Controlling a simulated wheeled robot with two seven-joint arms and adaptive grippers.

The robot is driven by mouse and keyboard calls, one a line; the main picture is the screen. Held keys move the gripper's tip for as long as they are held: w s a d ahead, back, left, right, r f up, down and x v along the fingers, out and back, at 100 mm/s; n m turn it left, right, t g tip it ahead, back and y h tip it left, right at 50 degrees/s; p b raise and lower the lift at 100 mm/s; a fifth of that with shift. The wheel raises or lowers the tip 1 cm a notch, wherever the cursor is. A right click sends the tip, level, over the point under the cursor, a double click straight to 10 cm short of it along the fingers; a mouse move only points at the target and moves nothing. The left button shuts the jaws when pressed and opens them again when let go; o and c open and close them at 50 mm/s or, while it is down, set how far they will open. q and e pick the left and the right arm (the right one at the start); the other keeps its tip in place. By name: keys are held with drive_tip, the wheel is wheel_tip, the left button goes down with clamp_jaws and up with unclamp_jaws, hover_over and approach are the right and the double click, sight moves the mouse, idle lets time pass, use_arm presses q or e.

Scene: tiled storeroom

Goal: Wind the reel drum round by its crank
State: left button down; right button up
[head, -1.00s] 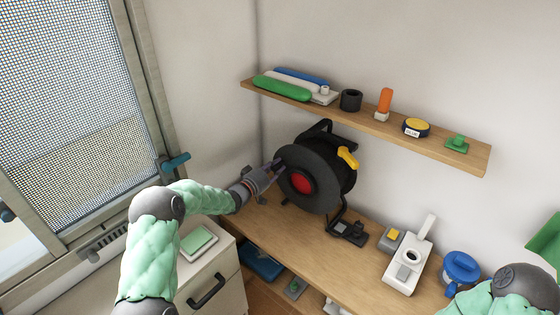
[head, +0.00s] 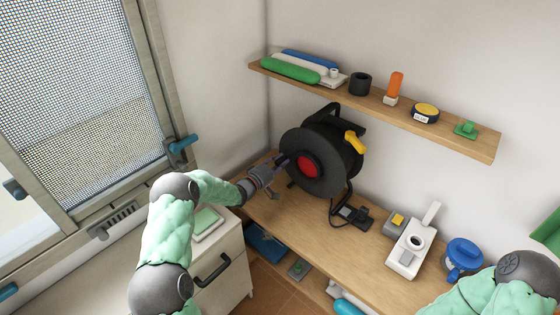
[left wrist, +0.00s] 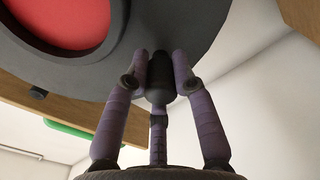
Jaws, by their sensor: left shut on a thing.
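The reel is a dark grey drum (head: 316,182) with a red centre (head: 308,167), on a black stand on the wooden bench. My left gripper (head: 277,168) is at the left side of the drum's front face. In the left wrist view its purple fingers (left wrist: 160,80) are shut around the black crank handle (left wrist: 159,92), which stands out from the drum's grey face near its rim. The drum face (left wrist: 120,75) and red centre (left wrist: 65,20) fill the top left there. My right arm enters at the bottom right; its gripper is out of view.
A yellow handle (head: 355,141) is on the reel's right side. A loaded shelf (head: 375,105) hangs above; a drawer cabinet (head: 226,262) is at lower left.

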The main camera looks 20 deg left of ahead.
use_arm(q)
drive_tip(key=shift+a+f, duration=0.1)
drive_tip(key=shift+f, duration=0.2)
drive_tip(key=c, duration=1)
unclamp_jaws()
drive_tip(key=shift+c, duration=0.2)
drive_tip(key=v, duration=1.2)
